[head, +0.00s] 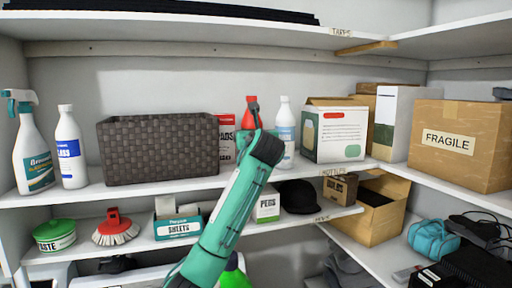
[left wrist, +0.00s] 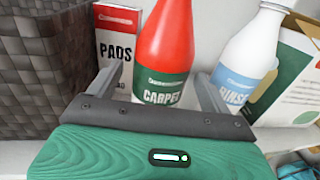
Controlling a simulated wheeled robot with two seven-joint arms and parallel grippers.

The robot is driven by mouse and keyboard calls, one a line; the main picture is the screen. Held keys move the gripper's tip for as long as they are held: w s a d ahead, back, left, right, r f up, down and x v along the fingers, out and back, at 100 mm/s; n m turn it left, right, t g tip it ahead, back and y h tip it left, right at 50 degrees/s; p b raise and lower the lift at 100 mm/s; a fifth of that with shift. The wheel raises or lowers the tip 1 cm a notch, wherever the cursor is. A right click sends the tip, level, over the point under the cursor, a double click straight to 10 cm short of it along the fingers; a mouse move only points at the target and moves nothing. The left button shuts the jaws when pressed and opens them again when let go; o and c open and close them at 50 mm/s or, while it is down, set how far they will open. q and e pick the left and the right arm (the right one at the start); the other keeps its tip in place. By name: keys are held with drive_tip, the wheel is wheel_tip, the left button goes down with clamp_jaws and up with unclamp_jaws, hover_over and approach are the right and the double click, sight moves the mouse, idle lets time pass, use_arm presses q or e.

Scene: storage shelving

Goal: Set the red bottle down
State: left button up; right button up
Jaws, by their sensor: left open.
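The red bottle (head: 247,118) stands upright on the middle shelf, mostly hidden behind my left arm in the head view. In the left wrist view the red bottle (left wrist: 166,45) has a green label reading "CARPET". My left gripper (head: 255,112) is at the bottle. In the left wrist view my left gripper (left wrist: 161,76) is open, with one finger on each side of the bottle's lower part. Gaps show between the fingers and the bottle. The bottle's base is hidden behind the gripper body. My right gripper is not in view.
A dark woven basket (head: 158,150) and a red-and-white "PADS" box (left wrist: 117,45) stand left of the bottle. A white "RINSE" bottle (left wrist: 248,55) stands close on its right. A white-and-green carton (head: 335,130) is further right. The shelf above limits height.

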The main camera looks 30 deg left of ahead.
use_arm(q)
drive_tip(key=b+v, duration=0.3)
drive_tip(key=v, duration=0.4)
drive_tip(key=shift+s+d, duration=0.15)
drive_tip(key=shift+d, duration=0.05)
drive_tip(key=shift+f, duration=0.1)
